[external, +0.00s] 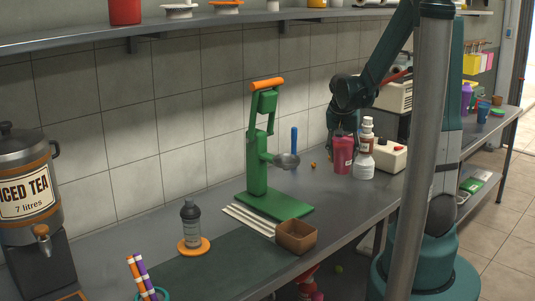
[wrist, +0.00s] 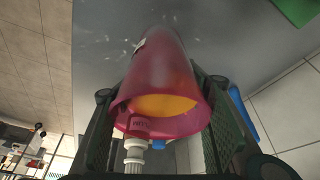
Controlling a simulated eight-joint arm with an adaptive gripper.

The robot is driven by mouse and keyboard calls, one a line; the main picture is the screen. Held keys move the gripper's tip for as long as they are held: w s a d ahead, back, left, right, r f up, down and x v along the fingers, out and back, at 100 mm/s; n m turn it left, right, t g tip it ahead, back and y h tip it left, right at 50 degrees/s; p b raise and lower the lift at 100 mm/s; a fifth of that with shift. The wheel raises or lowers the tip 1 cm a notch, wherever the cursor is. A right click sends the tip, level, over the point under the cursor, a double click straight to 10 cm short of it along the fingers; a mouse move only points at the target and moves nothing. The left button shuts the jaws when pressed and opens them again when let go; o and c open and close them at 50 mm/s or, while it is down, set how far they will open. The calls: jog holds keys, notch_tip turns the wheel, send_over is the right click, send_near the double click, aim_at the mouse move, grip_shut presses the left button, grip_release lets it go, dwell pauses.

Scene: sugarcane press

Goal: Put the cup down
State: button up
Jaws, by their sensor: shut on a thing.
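My gripper (external: 344,133) is around the upper part of the cup. In the wrist view its fingers (wrist: 160,112) press on both sides of the cup. The cup looks about upright in the external view. Its base is close to the worktop (external: 345,195), but I cannot tell whether it touches.
The green press (external: 260,160) stands to the left, with a brown box (external: 296,237) in front. The worktop in front of the cup is clear.

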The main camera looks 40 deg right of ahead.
jog(key=w+a+n+t+y+p, duration=0.2)
jog(key=w+n, duration=0.6)
jog(key=w, duration=2)
jog(key=shift+w+a+f, duration=0.25)
jog(key=shift+a+f, duration=0.15)
jog(key=shift+a, duration=0.15)
jog(key=shift+f, duration=0.1)
notch_tip(320, 180, down, 6)
jog(key=shift+b, duration=0.3)
jog(key=shift+f, duration=0.1)
jog(key=shift+f, duration=1.8)
jog(key=shift+f+b, duration=0.2)
jog(key=shift+b, duration=0.25)
jog(key=o, duration=1.2)
